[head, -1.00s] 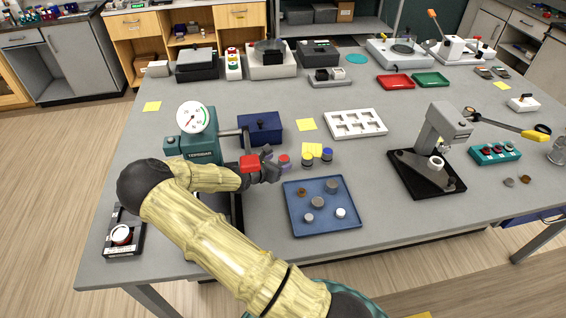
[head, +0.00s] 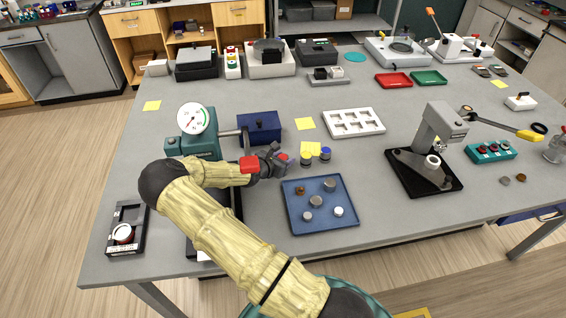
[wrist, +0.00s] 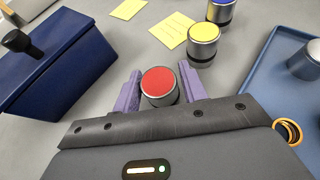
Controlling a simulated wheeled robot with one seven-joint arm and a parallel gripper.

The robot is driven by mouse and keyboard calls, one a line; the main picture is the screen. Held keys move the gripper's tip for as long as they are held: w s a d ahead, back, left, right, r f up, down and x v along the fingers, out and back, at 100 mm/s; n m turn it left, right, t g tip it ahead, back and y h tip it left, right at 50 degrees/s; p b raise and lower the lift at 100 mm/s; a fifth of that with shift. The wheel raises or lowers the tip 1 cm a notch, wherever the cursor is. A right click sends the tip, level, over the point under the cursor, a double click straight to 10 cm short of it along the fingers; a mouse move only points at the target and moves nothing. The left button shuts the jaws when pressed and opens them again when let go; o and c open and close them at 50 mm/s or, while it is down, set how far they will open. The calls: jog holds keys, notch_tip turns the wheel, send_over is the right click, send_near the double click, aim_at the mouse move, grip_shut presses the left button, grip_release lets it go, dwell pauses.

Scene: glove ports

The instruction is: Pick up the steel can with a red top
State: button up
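The steel can with a red top (wrist: 160,86) stands upright between the two purple fingers of my gripper (wrist: 159,72) in the wrist view. The fingers flank it on its left and right, with a narrow gap seen at the right side. My gripper looks open around the can. In the head view the can's red top (head: 283,157) shows at the fingertips of my gripper (head: 279,158), and the fingers hide most of its body. I see no clear lift off the table.
A yellow-topped can (head: 306,158) and a blue-topped can (head: 325,154) stand just right of my gripper. A dark blue box (wrist: 55,60) is close on its left. A blue tray (head: 296,222) with several small pieces lies in front. A gauge press (head: 195,130) stands left.

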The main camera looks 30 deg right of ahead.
aim_at(283, 157)
jog(key=c, duration=0.6)
jog(key=shift+c, duration=0.3)
jog(key=shift+w+r, duration=0.1)
jog(key=shift+w, duration=0.05)
jog(key=shift+r+b, duration=0.35)
jog(key=shift+r, duration=0.2)
jog(key=shift+r+b, duration=0.45)
jog(key=shift+r, duration=0.5)
jog(key=s+a+b, duration=0.1)
jog(key=s+a, duration=0.2)
jog(key=a, duration=0.2)
jog(key=s+a+b, duration=0.1)
jog(key=s+a, duration=0.2)
jog(key=a, duration=0.2)
jog(key=s+a+b, duration=0.1)
jog(key=s+a, duration=0.1)
jog(key=a, duration=0.3)
jog(key=shift+s+a+r, duration=0.15)
jog(key=shift+s+a, duration=0.25)
jog(key=shift+d, duration=0.1)
